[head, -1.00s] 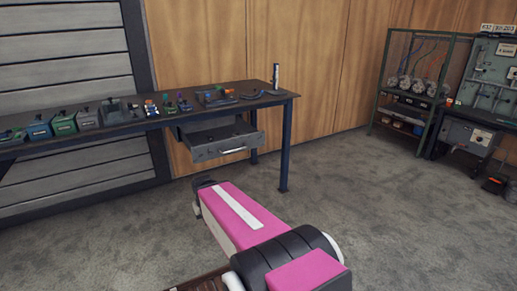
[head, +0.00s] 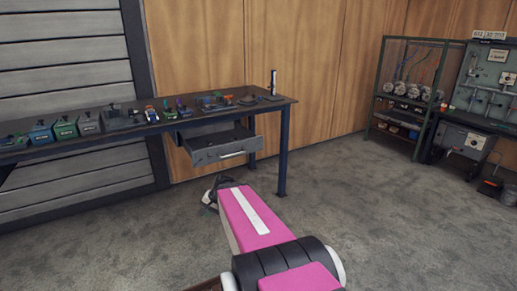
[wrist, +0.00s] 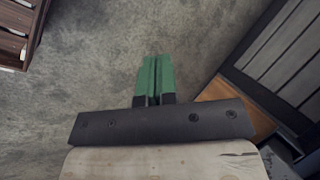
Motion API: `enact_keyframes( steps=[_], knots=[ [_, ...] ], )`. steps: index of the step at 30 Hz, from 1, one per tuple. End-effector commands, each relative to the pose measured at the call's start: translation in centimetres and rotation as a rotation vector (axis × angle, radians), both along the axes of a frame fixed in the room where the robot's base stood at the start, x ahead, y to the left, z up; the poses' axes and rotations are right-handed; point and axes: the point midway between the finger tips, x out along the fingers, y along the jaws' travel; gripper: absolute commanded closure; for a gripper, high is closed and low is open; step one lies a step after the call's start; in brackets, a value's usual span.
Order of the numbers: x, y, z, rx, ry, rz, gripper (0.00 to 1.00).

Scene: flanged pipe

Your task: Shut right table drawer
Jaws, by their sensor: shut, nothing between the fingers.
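The right table drawer (head: 222,151) is grey with a light handle (head: 232,155) on its front. It hangs pulled out under the right end of the dark workbench (head: 70,145), and its open top shows. My gripper (wrist: 155,78) has green fingers held together with nothing between them, seen over the carpet in the wrist view. In the head view my pink arm reaches toward the bench and its far end is in front of and below the drawer, apart from it. The fingers are hard to make out there.
Several small devices and green and grey boxes (head: 65,128) stand on the bench top. A blue bench leg (head: 282,152) stands right of the drawer. A wire-sided rack (head: 405,95) and a tool panel (head: 485,80) are at the right. The carpet (head: 385,220) between is clear.

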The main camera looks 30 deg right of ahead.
Motion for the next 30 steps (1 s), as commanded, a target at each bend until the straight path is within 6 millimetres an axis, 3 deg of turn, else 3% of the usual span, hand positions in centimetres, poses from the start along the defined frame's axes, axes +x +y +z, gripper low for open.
enact_keyframes(
  steps=[8, 15, 21, 24, 27, 30],
  knots=[
    [6.2, -8.0, 3.6, 0.471, -0.059, -0.575, 1.00],
    [9.5, -18.6, 7.7, 0.940, -0.095, -1.033, 1.00],
    [9.8, -28.8, 10.9, 1.359, -0.115, -1.338, 1.00],
    [9.3, -33.0, 12.0, 1.533, -0.120, -1.435, 1.00],
    [8.8, -35.7, 12.7, 1.655, -0.122, -1.492, 1.00],
    [8.5, -37.1, 13.0, 1.719, -0.121, -1.518, 1.00]
  ],
)
